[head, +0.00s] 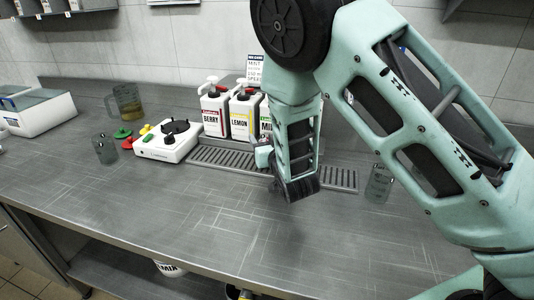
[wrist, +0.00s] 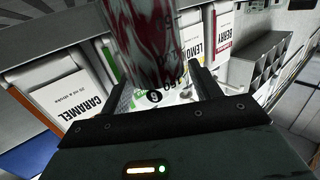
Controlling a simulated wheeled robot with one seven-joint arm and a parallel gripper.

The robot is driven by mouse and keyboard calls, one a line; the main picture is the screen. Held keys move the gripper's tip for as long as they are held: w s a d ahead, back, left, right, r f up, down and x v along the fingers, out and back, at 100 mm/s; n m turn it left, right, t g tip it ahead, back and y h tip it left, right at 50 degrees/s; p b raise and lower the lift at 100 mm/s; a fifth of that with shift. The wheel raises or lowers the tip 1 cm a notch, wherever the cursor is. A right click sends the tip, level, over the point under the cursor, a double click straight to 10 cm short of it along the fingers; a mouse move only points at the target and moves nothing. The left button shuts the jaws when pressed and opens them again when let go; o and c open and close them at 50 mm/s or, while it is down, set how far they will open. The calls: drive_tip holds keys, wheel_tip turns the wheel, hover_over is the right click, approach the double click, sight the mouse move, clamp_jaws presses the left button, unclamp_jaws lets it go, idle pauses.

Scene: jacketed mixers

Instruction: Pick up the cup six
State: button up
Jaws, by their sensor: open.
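In the wrist view a clear cup (wrist: 143,38) with red streaks inside stands beyond and partly between my fingers. My gripper (wrist: 157,75) is open, with one finger on each side. I cannot tell whether either finger touches the cup. In the head view my gripper (head: 297,188) is low over the counter in front of the syrup bottles, and its arm hides most of what lies behind it. Two clear cups stand apart on the counter, one at left (head: 104,149) and one at right (head: 380,184).
Berry (head: 214,115) and lemon (head: 243,116) pump bottles stand behind the slotted drip tray (head: 222,161). A white mixer base (head: 167,143), coloured knobs and an amber jug (head: 127,102) are to the left. A caramel bottle (wrist: 65,95) shows in the wrist view. The front counter is clear.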

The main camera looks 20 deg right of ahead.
drive_tip(key=c, duration=1.3)
drive_tip(key=shift+r, duration=0.1)
